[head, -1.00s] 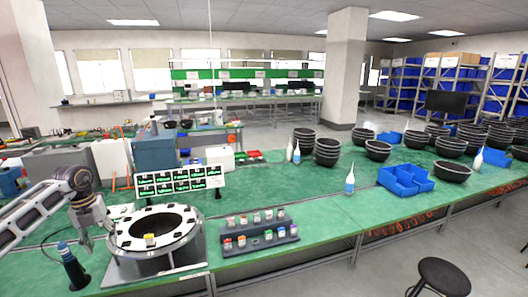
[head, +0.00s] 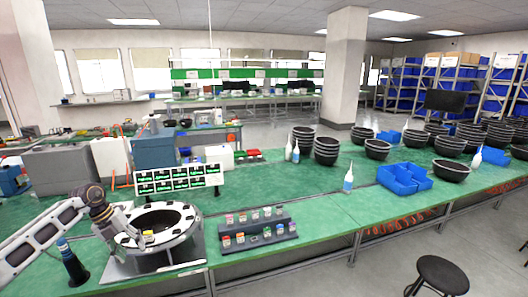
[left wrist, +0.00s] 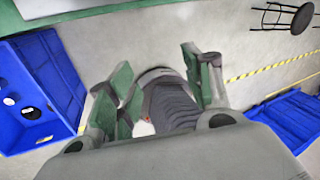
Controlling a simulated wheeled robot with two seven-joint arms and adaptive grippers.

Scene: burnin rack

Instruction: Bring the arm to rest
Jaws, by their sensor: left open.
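My left arm comes in from the left in the head view. My left gripper (head: 113,229) hangs in front of the left rim of the round fixture and hides part of it; whether it touches the rim cannot be told. My right gripper is not in view.
A dark bottle with a blue top (head: 73,266) stands left of the fixture, close to my arm. A grey rack (head: 285,238) of small coloured-label containers and a display panel (head: 180,180) stand nearby. Blue crates (left wrist: 50,75) and a stool (left wrist: 290,15) are on the floor.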

